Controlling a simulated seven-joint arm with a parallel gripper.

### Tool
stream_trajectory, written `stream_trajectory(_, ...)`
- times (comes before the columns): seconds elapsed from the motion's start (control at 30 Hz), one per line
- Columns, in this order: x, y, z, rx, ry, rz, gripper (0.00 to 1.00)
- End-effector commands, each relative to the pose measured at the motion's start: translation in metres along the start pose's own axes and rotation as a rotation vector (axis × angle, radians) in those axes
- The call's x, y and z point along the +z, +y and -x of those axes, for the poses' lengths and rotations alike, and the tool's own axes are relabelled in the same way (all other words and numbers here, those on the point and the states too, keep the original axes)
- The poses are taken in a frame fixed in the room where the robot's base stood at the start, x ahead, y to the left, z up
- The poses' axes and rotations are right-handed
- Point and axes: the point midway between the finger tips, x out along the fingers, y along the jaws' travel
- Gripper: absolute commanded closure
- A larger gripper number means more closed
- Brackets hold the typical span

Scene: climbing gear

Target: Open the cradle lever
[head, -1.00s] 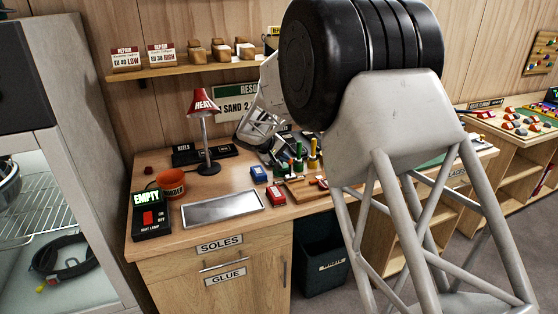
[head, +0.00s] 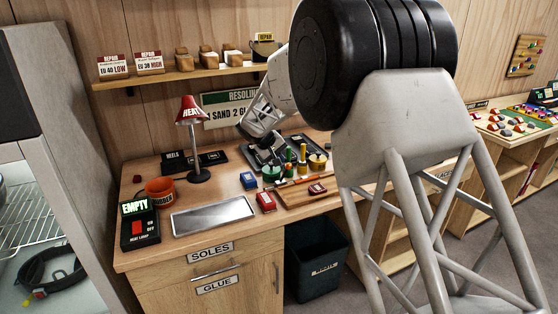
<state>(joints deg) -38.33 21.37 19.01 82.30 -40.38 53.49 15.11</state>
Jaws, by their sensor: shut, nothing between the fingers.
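My gripper (head: 264,147) is at the back of the workbench, small and partly hidden, with its dark fingers pointing down; it is shut and holds nothing. It is over or beside a dark cradle-like fixture (head: 306,146) on the bench, behind the green and yellow tools. I cannot make out the cradle lever, nor whether my gripper touches the fixture. My own large arm links cover the right of the view.
In front lie a green pot (head: 271,174), a blue block (head: 249,181), a red block (head: 265,203) and a wooden board (head: 297,197). A red heat lamp (head: 192,112), an orange cup (head: 160,190) and a metal tray (head: 212,216) stand left. A dark bin (head: 317,262) is below.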

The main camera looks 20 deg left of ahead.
Motion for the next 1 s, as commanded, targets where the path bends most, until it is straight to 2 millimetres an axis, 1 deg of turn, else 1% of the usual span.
stream_trajectory(0.17,0.0,0.003,0.004,0.0,0.0,0.0,1.0)
stream_trajectory(0.67,-0.001,0.004,0.006,0.001,0.0,0.0,1.0)
stream_trajectory(0.87,-0.001,0.008,0.018,0.001,0.001,0.0,1.0)
stream_trajectory(1.0,-0.001,0.013,0.034,0.001,0.002,0.0,1.0)
